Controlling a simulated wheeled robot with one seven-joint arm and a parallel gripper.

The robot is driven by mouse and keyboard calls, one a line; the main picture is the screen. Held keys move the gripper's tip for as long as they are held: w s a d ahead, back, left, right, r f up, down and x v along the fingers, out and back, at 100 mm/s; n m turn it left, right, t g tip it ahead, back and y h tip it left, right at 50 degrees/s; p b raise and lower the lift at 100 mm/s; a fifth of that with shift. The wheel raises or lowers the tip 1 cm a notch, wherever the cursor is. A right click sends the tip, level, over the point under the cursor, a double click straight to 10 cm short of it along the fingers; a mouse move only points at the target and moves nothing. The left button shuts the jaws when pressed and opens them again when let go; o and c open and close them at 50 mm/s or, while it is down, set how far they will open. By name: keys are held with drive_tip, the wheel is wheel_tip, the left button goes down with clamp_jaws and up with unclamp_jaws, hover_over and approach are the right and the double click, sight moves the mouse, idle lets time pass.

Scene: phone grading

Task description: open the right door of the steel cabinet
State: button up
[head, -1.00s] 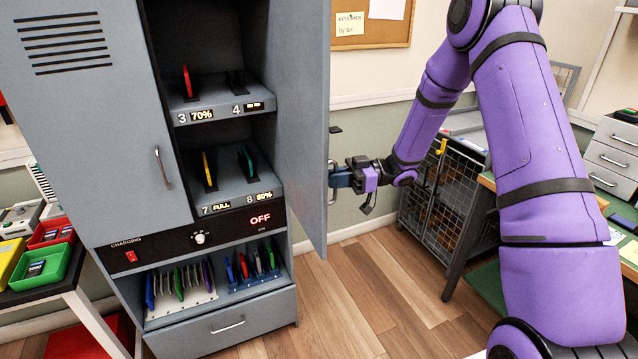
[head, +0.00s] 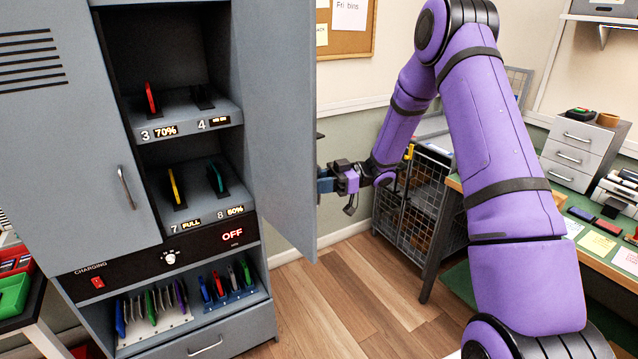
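The steel cabinet (head: 60,150) stands at the left in the head view. Its right door (head: 278,120) is swung well out from the front, with its inner face toward me. The shelves behind it are exposed. My gripper (head: 324,184) is at the door's free edge, on the outer side, at handle height. It appears shut on the door handle (head: 318,172), which is mostly hidden by the door edge and the fingers. The left door (head: 70,120) is closed, with its own bar handle (head: 126,187).
A wire-sided cart (head: 410,205) stands behind my gripper. A green-topped bench (head: 560,215) with drawers (head: 580,152) is at the right. Wood floor (head: 345,290) lies clear below the open door. A side table with bins (head: 14,294) is at the left edge.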

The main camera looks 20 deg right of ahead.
drive_tip(key=shift+d, duration=0.1)
drive_tip(key=d, duration=1)
drive_tip(key=shift+s+d, duration=0.2)
drive_tip(key=shift+d, duration=0.1)
